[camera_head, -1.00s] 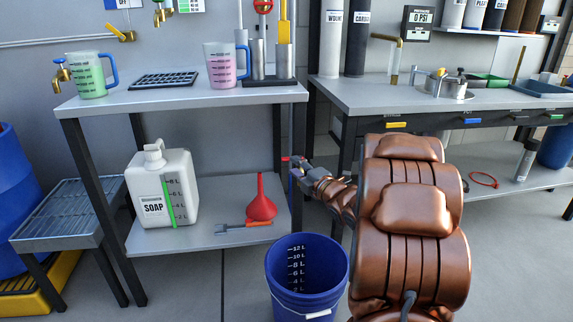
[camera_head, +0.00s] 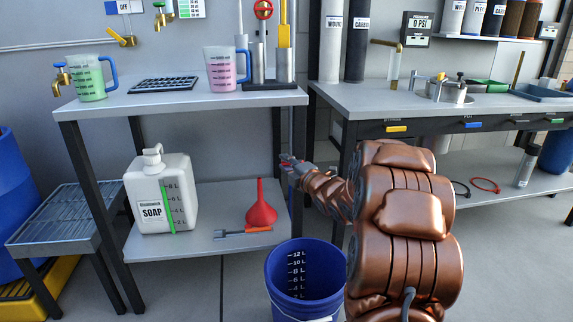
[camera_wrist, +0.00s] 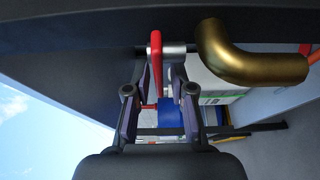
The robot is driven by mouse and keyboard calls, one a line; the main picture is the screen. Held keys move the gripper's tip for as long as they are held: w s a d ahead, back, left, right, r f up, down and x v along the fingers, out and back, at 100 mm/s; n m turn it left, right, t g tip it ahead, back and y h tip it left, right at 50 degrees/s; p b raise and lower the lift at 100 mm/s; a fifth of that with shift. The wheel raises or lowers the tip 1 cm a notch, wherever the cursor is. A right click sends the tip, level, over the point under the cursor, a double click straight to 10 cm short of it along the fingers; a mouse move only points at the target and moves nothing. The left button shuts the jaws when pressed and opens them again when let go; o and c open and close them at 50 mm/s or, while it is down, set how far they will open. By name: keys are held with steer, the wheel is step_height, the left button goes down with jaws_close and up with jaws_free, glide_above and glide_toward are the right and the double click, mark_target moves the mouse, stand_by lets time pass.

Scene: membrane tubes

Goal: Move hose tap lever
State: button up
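The hose tap's red lever (camera_wrist: 156,62) hangs in the upper middle of the wrist view, on a grey metal fitting (camera_wrist: 176,48). A brass elbow pipe (camera_wrist: 250,58) lies to its right. My gripper (camera_wrist: 158,82) is open, with one dark finger on each side of the lever's line; the lever's lower end reaches between the fingertips. I cannot tell whether either finger touches it. In the head view my gripper (camera_head: 288,163) is at the right end of the left workbench, below its top; the tap there is mostly hidden by it.
The left workbench (camera_head: 205,100) and right workbench (camera_head: 365,95) flank the gripper. A blue bucket (camera_head: 305,272) stands on the floor below. A soap canister (camera_head: 160,195), a red funnel (camera_head: 261,205) and an orange-handled tool (camera_head: 245,232) sit on the lower shelf.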

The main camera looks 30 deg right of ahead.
jaws_close()
steer(key=shift+s+r+n+y+p, duration=0.1)
steer(key=shift+n+y+p, duration=0.2)
steer(key=shift+y+p, duration=0.3)
steer(key=shift+s+d+r+n+y+p, duration=0.15)
steer(key=shift+n+y+p, duration=0.3)
steer(key=shift+p, duration=0.5)
steer(key=n+g+y+p, duration=0.1)
steer(key=y+p, duration=0.1)
steer(key=s+n+g+y+p, duration=0.1)
steer(key=n+y, duration=0.1)
steer(key=y, duration=0.1)
steer(key=s+n+g+y+p, duration=0.1)
steer(key=n+y+p, duration=0.1)
steer(key=shift+a+f+y+p, duration=0.2)
steer(key=shift+y+p, duration=0.1)
steer(key=shift+y, duration=0.05)
steer(key=shift+s+d+n+g+y+p, duration=0.1)
steer(key=shift+s+n+g+y+p, duration=0.15)
steer(key=shift+n+g+y, duration=0.4)
steer(key=shift+s+d+n+g+y+p, duration=0.1)
steer(key=shift+n+g+y+p, duration=0.1)
steer(key=shift+n+g+y, duration=0.5)
steer(key=shift+s+n+g+y, duration=0.15)
steer(key=shift+n+g+y, duration=0.1)
steer(key=shift+n+y, duration=0.25)
